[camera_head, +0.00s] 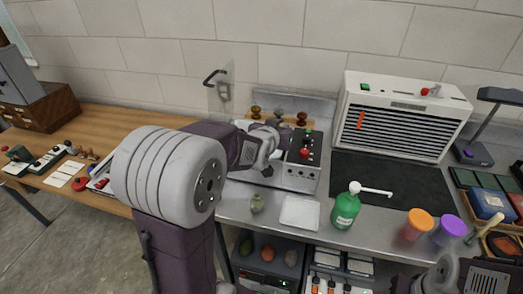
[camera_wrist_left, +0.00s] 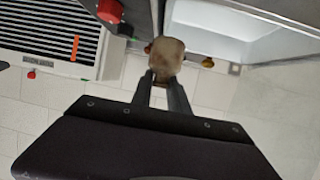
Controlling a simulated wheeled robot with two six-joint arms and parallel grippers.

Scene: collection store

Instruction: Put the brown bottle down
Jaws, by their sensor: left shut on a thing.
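My left gripper (camera_wrist_left: 164,78) is shut on a brownish, rounded thing in the left wrist view, which I take to be the brown bottle (camera_wrist_left: 168,56). Its end faces the camera, so its full shape and what lies under it are hidden. In the head view my left gripper (camera_head: 268,148) is over the metal bench, beside the grey control box with a red button (camera_head: 305,153). The bottle cannot be made out there. I cannot tell whether it touches a surface. My right gripper is not in view; only part of that arm shows at bottom right.
Several wooden-handled knobs (camera_head: 301,119) stand behind the control box. A white vented unit (camera_head: 405,112) stands behind a black mat (camera_head: 385,180). A green pump bottle (camera_head: 346,209), a white tray (camera_head: 300,213), and orange (camera_head: 418,224) and purple (camera_head: 450,229) cups are near the front.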

